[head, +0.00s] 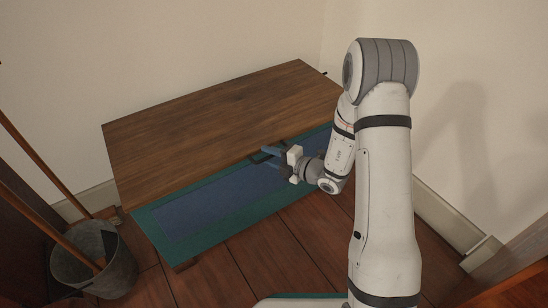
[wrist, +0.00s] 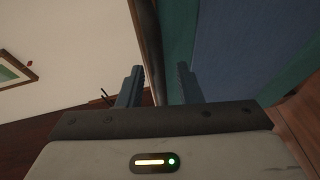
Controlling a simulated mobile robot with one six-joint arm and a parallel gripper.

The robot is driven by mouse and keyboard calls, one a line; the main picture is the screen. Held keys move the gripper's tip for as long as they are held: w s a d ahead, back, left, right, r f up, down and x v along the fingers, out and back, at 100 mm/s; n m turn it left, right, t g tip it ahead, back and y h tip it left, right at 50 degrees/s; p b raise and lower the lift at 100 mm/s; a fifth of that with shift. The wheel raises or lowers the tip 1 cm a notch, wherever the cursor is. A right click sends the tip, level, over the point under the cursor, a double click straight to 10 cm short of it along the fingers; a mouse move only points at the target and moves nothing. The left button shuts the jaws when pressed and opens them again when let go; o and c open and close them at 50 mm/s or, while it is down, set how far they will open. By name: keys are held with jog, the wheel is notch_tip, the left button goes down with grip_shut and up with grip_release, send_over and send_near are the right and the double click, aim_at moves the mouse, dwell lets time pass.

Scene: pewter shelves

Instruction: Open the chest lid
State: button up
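The chest has a closed brown wooden lid (head: 215,115) and a front of teal edging around a blue panel (head: 215,205). A small dark handle (head: 256,158) shows at the lid's front edge, partly hidden by my gripper. My gripper (head: 268,154) is at the front edge of the lid, right of its middle. The lid's edge (wrist: 150,35) runs up beyond the gap, and the blue front panel (wrist: 235,45) is to the right. I cannot tell whether the fingers touch the chest.
A grey bucket (head: 105,268) with wooden poles stands left of the chest. Walls (head: 210,40) rise behind and to the right. Wooden floor (head: 265,255) in front of the chest is clear apart from my body. A framed picture (wrist: 12,68) hangs on a wall.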

jog(key=shift+c, duration=0.4)
grip_shut()
